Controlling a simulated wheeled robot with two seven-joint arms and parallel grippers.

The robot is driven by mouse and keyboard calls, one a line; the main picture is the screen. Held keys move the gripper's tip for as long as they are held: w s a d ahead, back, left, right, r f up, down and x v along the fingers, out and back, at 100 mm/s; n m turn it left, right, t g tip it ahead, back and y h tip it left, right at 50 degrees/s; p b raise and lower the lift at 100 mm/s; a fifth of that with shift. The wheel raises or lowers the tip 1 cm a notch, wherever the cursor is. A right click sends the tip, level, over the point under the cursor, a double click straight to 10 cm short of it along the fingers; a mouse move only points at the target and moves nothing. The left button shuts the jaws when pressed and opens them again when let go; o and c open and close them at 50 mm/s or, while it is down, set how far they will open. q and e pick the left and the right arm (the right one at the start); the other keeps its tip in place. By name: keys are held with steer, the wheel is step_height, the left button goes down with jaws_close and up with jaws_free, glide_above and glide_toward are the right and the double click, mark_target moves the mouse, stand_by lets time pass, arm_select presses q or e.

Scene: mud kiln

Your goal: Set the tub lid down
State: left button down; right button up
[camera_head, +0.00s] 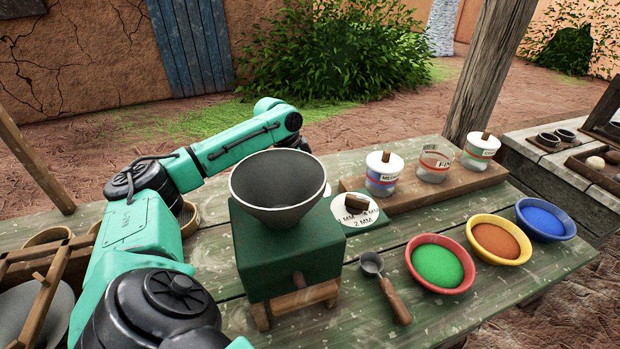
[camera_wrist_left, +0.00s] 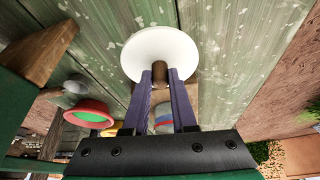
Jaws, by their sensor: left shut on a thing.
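My left gripper (camera_wrist_left: 160,75) is shut on the brown knob of the round white tub lid (camera_wrist_left: 165,45) in the left wrist view. The lid shows against the green table planks; whether it touches them cannot be told. In the head view, the hopper hides this gripper and most of the lid. The middle tub (camera_head: 433,165) stands open on a wooden plank. The left tub (camera_head: 382,178) and right tub (camera_head: 479,153) beside it wear white lids with brown knobs. My right gripper is not in view.
A green mill (camera_head: 290,250) with a dark hopper (camera_head: 278,185) stands in front of my left forearm. A white dial (camera_head: 353,222) lies beside it. A scoop (camera_head: 388,285) and red, yellow and blue bowls (camera_head: 440,285) fill the right front. Some bare planks show between them.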

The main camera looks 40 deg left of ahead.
arm_select(q)
step_height(320, 180, down, 7)
steer(key=shift+f, duration=0.2)
steer(key=c, duration=0.7)
jaws_free()
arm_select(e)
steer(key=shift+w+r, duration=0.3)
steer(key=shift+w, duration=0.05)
arm_select(q)
steer(key=shift+r, duration=0.15)
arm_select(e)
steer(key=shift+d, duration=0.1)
arm_select(q)
steer(key=b+v, duration=0.1)
steer(key=v, duration=1)
steer(key=shift+s+r, duration=0.1)
steer(key=shift+r, duration=0.3)
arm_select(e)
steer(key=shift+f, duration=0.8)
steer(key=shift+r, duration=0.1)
